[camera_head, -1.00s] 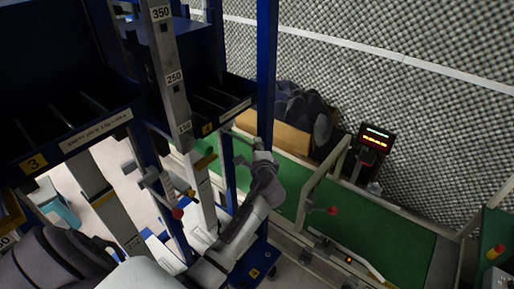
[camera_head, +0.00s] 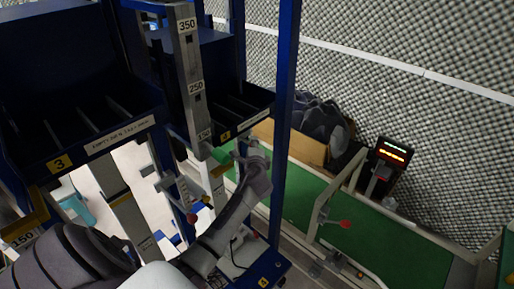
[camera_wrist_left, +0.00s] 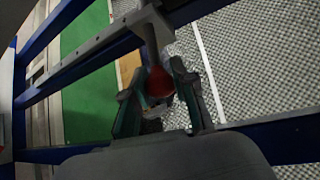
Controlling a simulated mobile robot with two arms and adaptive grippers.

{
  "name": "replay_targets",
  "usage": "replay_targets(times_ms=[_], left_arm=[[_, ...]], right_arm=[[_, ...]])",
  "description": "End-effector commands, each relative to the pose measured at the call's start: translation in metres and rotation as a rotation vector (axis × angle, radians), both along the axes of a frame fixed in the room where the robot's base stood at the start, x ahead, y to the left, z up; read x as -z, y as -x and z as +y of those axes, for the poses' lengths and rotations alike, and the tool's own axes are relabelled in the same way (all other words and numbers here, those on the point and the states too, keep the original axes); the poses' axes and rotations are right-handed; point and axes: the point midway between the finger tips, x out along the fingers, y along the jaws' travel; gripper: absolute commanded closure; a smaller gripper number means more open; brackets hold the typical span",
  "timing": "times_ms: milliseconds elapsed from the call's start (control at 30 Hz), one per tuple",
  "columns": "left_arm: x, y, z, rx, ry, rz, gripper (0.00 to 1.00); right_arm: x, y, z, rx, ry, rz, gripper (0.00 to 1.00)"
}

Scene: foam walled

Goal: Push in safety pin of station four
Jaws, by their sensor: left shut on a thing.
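The station four rack carries a yellow "4" label (camera_head: 226,134) and a grey post (camera_head: 190,75) marked 350, 250 and 150. My left gripper (camera_head: 243,158) is beside this post, below the bin front. In the left wrist view, the safety pin's round red knob (camera_wrist_left: 159,82) sits on a grey rod between the two fingers of my left gripper (camera_wrist_left: 160,98). The gripper is shut on the knob. The knob is hidden in the head view, and how far the pin is in cannot be told. My right gripper is not in view.
A blue upright (camera_head: 284,120) stands just right of my left gripper. Another red knob (camera_head: 191,218) is at lower left, and one (camera_head: 345,224) is by the green conveyor (camera_head: 395,245). A lit display (camera_head: 393,152) and a cardboard box (camera_head: 300,147) stand behind.

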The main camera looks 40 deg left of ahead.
Motion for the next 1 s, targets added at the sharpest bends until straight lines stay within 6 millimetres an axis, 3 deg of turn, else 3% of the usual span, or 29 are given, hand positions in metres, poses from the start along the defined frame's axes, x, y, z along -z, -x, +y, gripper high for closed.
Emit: replay_targets(times_ms=[67,100,167,567,1000], left_arm=[[-0.002,0.000,0.002,-0.005,-0.005,-0.001,1.00],[-0.002,0.000,0.003,-0.005,-0.005,-0.001,0.71],[-0.002,0.000,0.003,-0.005,-0.005,-0.001,0.61],[-0.002,0.005,-0.004,-0.003,-0.002,0.000,0.61],[-0.017,0.067,-0.057,-0.003,-0.001,0.000,0.61]], right_arm=[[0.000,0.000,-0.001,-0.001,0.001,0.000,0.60],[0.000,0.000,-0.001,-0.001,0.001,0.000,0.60],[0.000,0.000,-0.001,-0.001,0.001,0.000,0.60],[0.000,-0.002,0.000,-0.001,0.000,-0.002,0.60],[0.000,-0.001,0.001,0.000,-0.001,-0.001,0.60]])
